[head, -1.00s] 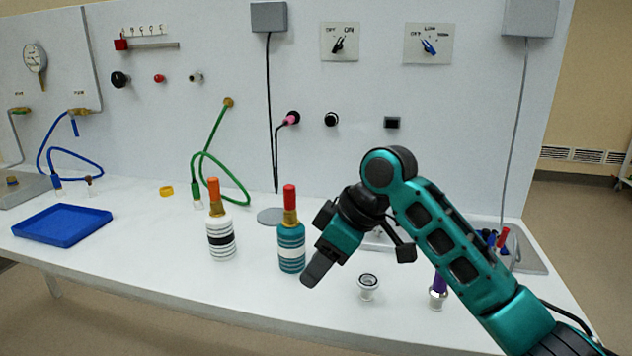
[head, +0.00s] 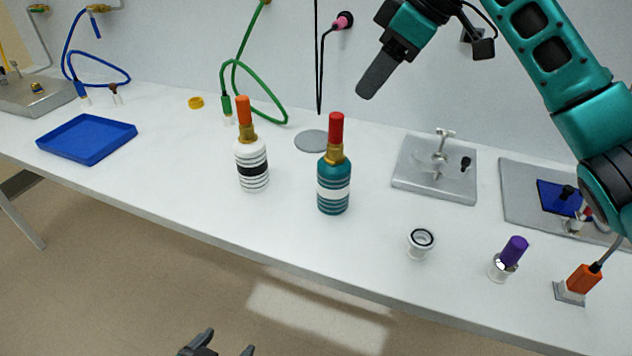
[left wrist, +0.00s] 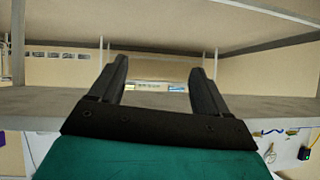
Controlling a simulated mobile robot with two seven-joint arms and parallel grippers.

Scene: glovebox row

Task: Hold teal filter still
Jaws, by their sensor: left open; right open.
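The teal filter (head: 333,185) stands upright on the white bench in the head view, with a white band, a brass neck and a red top. Nothing touches it. My right gripper (head: 378,75) is above and to the right of it, apart from it; its jaws are seen edge-on and hold nothing. My left gripper (head: 217,350) shows only its fingertips at the bottom edge, in front of the bench and well below the filter. In the left wrist view my left gripper (left wrist: 160,85) is open and empty, with the filter out of view.
A white filter (head: 252,165) with an orange top stands just left of the teal one. A blue tray (head: 87,138), a clear ring fitting (head: 420,243), a purple-capped piece (head: 511,255) and a metal clamp plate (head: 435,180) are on the bench. Bench space before the filters is clear.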

